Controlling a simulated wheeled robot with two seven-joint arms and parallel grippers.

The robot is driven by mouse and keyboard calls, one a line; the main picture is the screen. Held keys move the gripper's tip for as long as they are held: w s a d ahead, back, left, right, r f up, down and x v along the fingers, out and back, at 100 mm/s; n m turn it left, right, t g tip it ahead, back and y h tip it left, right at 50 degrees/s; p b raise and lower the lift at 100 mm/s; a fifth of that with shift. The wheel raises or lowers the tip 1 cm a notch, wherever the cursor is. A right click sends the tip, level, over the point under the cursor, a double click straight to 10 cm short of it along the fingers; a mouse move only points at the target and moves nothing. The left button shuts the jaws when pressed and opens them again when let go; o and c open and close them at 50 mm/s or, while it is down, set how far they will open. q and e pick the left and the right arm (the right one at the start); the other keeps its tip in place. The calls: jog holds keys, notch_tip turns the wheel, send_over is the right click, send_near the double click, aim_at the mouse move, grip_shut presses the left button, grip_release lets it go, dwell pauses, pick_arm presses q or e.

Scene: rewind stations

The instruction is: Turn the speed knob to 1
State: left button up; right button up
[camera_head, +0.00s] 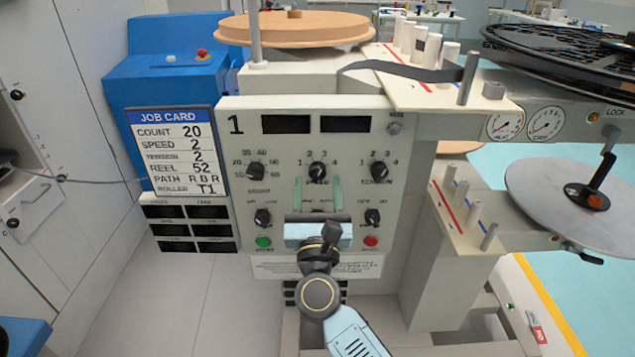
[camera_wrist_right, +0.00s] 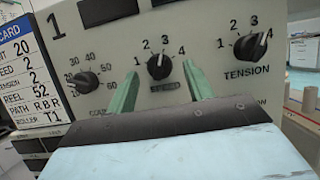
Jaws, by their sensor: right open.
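The black speed knob (camera_head: 317,170) sits in the middle of the upper knob row on the grey panel, under a scale from 1 to 4. In the right wrist view the speed knob (camera_wrist_right: 159,66) shows its white mark pointing roughly up, between 2 and 3; the exact setting is hard to tell. My right gripper (camera_head: 323,192) is in front of the panel, its green fingers open and empty. In the wrist view the right gripper (camera_wrist_right: 159,78) has a fingertip either side of the knob's lower part, and I see no grip on it. My left gripper is out of view.
The tension knob (camera_head: 378,170) is to the right and the count knob (camera_head: 256,170) to the left. Lower knobs, a green button (camera_head: 264,242) and a red button (camera_head: 371,241) flank my gripper. A job card (camera_head: 178,152) reads speed 2.

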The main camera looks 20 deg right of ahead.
jog(key=shift+w+d+r, duration=0.15)
jog(key=shift+w+r, duration=0.1)
jog(key=shift+w, duration=0.35)
jog(key=c, duration=1)
